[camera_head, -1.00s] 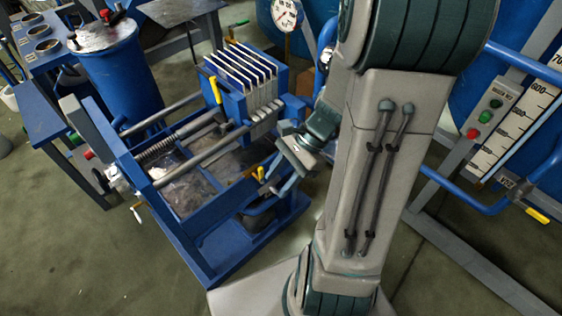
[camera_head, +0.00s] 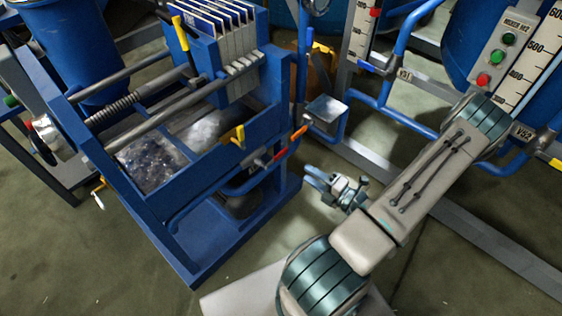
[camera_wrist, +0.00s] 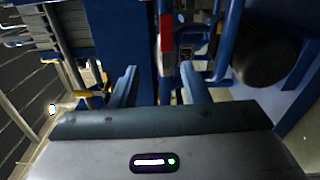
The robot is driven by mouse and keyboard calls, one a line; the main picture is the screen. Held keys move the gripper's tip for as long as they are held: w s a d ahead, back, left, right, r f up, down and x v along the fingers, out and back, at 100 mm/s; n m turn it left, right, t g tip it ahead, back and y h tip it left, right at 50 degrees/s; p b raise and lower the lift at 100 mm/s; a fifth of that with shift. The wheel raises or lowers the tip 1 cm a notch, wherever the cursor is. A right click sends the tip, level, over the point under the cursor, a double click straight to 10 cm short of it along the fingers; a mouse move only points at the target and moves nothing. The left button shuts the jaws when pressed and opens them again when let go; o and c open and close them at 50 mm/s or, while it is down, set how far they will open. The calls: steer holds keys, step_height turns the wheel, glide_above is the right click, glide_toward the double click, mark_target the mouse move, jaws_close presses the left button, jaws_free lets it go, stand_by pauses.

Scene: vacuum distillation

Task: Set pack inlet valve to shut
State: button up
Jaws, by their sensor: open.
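The blue press frame (camera_head: 205,185) holds a pack of pale plates (camera_head: 240,70). A yellow handle (camera_head: 238,135) sits on the press's near rail, and another yellow handle (camera_head: 181,32) stands upright by the plates. I cannot read which handle is the pack inlet valve. My gripper (camera_head: 309,177) is open and empty, below and right of the orange-red handle, apart from it. Its two fingers show in the wrist view (camera_wrist: 158,82).
A grey-topped bracket (camera_head: 325,108) and blue pipes (camera_head: 385,112) stand close behind my gripper. A blue tank with a scale (camera_head: 535,55) and a button panel (camera_head: 500,55) are at the right. Open floor (camera_head: 90,270) lies front left.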

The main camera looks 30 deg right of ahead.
mark_target(282, 155)
steer(key=shift+m+t+h, duration=0.3)
steer(key=shift+m+h, duration=0.1)
steer(key=shift+m, duration=0.2)
steer(key=b+x, duration=0.1)
steer(key=x, duration=0.3)
steer(key=f+b+x, duration=0.1)
steer(key=x, duration=0.3)
steer(key=b+x, duration=0.1)
steer(key=x, duration=0.3)
steer(key=shift+d+f+b, duration=0.25)
steer(key=shift+b, duration=0.05)
steer(key=shift+x, duration=0.8)
steer(key=shift+d+r, duration=0.1)
jaws_close()
